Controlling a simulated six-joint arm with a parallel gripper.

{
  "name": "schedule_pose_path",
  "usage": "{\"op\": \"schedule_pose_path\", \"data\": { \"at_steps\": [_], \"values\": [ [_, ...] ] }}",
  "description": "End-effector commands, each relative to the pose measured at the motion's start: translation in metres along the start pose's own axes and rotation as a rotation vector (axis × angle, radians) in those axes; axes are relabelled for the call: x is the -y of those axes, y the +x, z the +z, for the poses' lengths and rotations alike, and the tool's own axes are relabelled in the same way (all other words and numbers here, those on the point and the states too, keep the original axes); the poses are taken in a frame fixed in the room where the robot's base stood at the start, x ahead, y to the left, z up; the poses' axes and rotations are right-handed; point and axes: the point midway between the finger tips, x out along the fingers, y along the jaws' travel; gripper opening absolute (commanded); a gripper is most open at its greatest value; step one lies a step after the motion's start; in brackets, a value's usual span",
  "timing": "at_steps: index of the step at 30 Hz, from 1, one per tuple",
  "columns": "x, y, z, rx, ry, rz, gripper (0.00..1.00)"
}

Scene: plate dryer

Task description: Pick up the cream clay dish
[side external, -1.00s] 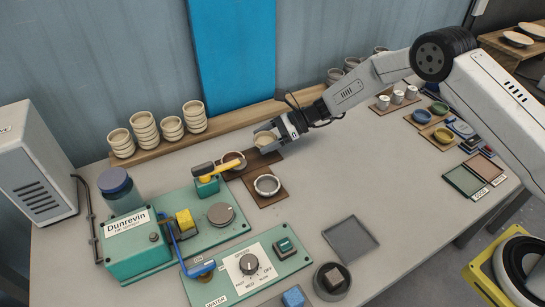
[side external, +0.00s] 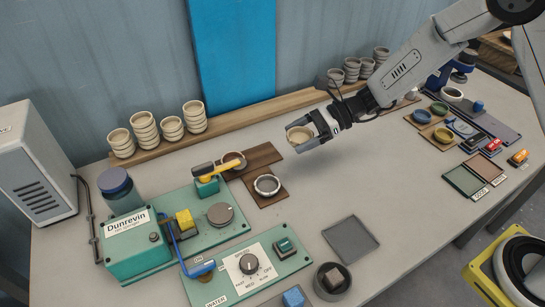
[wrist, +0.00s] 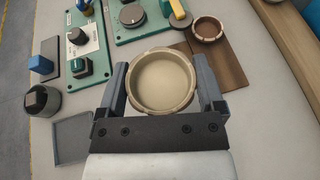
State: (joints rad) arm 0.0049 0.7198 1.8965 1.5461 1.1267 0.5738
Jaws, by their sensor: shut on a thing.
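The cream clay dish (side external: 299,135) is a small round bowl held between the fingers of my gripper (side external: 312,137). In the wrist view the dish (wrist: 162,82) sits upright with its opening facing the camera, and my gripper (wrist: 162,92) has one finger on each side of it. The dish appears to be above the grey table, to the right of the brown wooden boards. My fingers hide parts of its sides.
A green machine (side external: 140,245) and dial panel (side external: 250,265) stand at left and front. A grey tray (side external: 350,239) lies in front. Stacked cream bowls (side external: 145,130) line the back shelf.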

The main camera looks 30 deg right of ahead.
Motion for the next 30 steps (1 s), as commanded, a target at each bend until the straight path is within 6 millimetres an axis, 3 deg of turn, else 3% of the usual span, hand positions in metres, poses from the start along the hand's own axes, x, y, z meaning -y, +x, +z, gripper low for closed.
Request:
{"op": "schedule_pose_path", "data": {
  "at_steps": [9, 30],
  "values": [
    [-0.015, -0.011, 0.004, 0.001, -0.001, 0.000, 0.29],
    [-0.018, -0.009, 0.005, 0.001, -0.002, 0.003, 0.29]
  ]
}}
